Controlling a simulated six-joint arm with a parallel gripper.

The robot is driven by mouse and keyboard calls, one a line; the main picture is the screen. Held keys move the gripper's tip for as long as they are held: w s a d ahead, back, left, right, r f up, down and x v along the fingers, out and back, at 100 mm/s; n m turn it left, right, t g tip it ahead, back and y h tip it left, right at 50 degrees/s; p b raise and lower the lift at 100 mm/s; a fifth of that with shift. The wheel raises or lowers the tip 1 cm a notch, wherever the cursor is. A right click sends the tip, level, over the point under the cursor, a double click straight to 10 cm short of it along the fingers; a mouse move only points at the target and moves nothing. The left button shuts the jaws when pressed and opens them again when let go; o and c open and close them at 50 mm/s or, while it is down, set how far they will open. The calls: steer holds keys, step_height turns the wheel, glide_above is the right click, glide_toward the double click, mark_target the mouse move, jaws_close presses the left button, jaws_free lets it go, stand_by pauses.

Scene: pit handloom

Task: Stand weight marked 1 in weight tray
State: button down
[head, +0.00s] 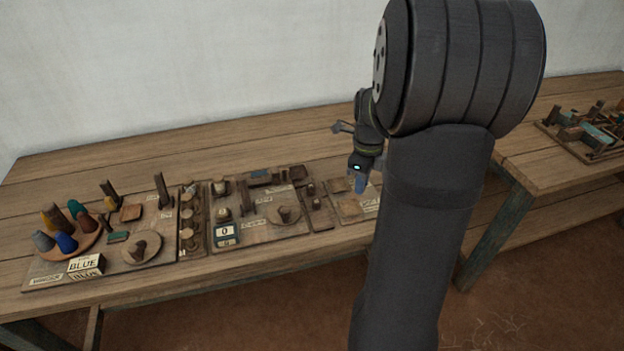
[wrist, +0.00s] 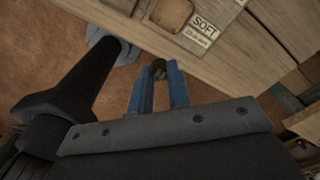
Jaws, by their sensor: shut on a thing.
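My gripper (head: 361,184) has blue fingers and hangs near the right end of the board on the bench. In the wrist view my gripper (wrist: 160,74) is shut on a small dark brown rounded piece (wrist: 158,65) at its fingertips. This may be the weight marked 1, but no mark is legible. The piece cannot be made out in the head view. A narrow wooden tray (head: 191,251) with several small round pieces stands left of the middle board. It may be the weight tray, but I cannot read a label that says so.
A display reading 0 (head: 226,231) is on the middle board. A round plate of coloured cones (head: 67,251) and a BLUE card (head: 86,264) are at the left. A SOFT label (wrist: 204,27) shows in the wrist view. A second bench (head: 545,158) is at the right.

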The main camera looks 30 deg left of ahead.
steer(key=w+a+r, duration=0.2)
steer(key=w+a, duration=0.7)
steer(key=a, duration=0.2)
glide_above(298, 173)
step_height(298, 173, down, 8)
steer(key=shift+r, duration=0.25)
steer(key=shift+f, duration=2)
